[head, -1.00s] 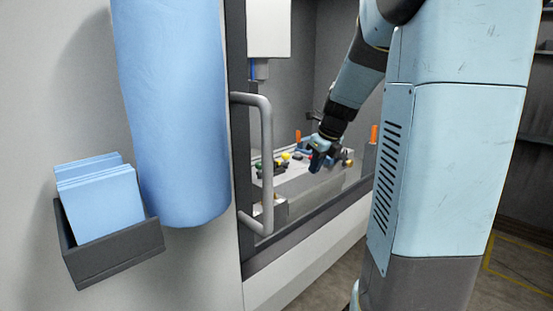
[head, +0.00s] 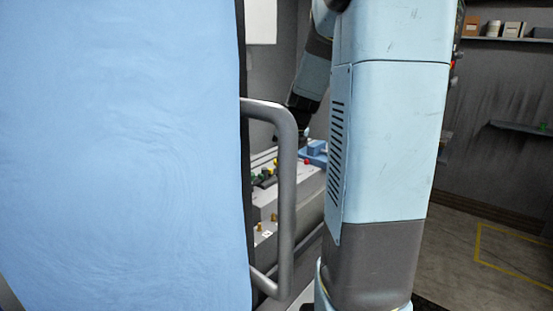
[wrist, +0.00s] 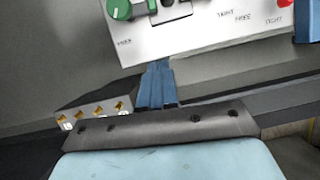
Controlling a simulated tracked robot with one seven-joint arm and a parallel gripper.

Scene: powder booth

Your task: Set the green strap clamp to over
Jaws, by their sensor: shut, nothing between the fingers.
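In the wrist view a green round part (wrist: 119,9), which looks like the green strap clamp, sits at the top left of a white panel (wrist: 200,35). It is cut off by the picture's top edge. A dark fitting sits just to its right. The small print below it is too blurred to read surely. My gripper (wrist: 157,70) shows as blue fingers pressed together below the panel, with nothing between them. I cannot tell whether they touch the panel. In the head view the clamp is tiny or hidden, and my gripper cannot be made out clearly.
A grey block with brass fittings (wrist: 95,113) lies at the left in the wrist view. A red knob (wrist: 286,3) is on the panel's right. In the head view a grey door handle (head: 286,200) and a large blue surface (head: 120,150) stand in front of the booth opening.

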